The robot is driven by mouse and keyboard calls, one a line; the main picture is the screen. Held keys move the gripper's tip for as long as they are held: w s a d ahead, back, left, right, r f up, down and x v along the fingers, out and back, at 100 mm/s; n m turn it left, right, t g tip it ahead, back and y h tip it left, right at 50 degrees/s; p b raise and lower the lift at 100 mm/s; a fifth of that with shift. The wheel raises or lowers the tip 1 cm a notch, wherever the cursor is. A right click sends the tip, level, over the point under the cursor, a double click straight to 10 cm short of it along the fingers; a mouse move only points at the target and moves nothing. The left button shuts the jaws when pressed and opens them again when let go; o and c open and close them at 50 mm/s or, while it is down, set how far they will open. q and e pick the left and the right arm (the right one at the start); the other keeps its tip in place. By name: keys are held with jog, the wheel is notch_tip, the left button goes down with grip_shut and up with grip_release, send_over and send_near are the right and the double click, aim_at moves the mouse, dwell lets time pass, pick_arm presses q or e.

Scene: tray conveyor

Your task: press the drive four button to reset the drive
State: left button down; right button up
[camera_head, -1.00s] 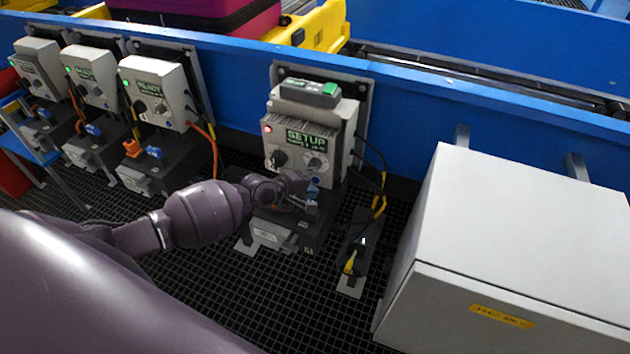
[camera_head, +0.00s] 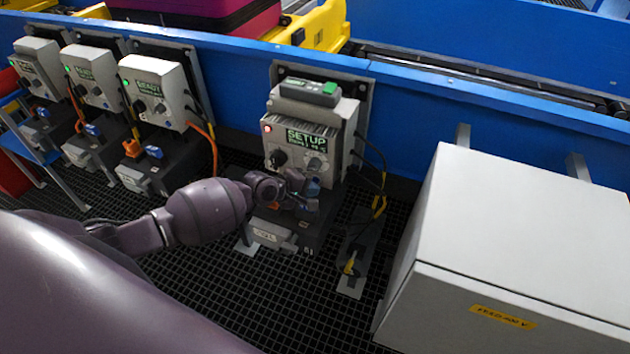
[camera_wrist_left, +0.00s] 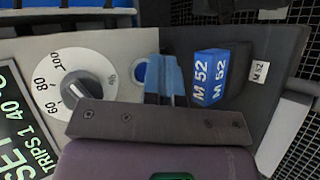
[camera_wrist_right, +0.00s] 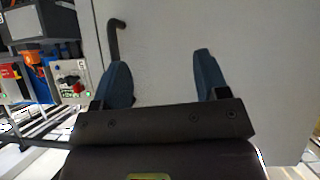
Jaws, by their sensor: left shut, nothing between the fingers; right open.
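My left gripper (camera_head: 309,188) is at the unit's lower front. In the left wrist view its fingers (camera_wrist_left: 168,76) are shut and empty, right beside the button; I cannot tell whether they touch it. My right gripper (camera_wrist_right: 160,68) is open and empty, in front of a pale grey surface.
A blue "M 52" connector (camera_wrist_left: 210,76) sits close to my left fingers. Several similar drives with green lights, such as this one (camera_head: 152,88), stand at left. A large grey cabinet (camera_head: 530,235) stands at right. Cables (camera_head: 380,195) hang beside the fourth drive.

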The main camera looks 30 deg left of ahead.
pick_arm(q)
jog(key=shift+w, duration=0.2)
pick_arm(e)
jog(key=shift+w+r, duration=0.1)
jog(key=shift+w, duration=0.4)
pick_arm(q)
jog(key=shift+w, duration=0.15)
pick_arm(e)
jog(key=shift+s, duration=0.2)
jog(key=shift+s+f, duration=0.3)
jog(key=shift+s, duration=0.05)
jog(key=shift+w+r, duration=0.1)
pick_arm(q)
jog(key=shift+s+p, duration=0.4)
jog(key=shift+s, duration=0.35)
pick_arm(e)
jog(key=shift+w+r, duration=0.6)
jog(key=shift+r, duration=0.25)
pick_arm(q)
jog(key=shift+s, duration=0.1)
pick_arm(e)
jog(key=shift+s, duration=0.1)
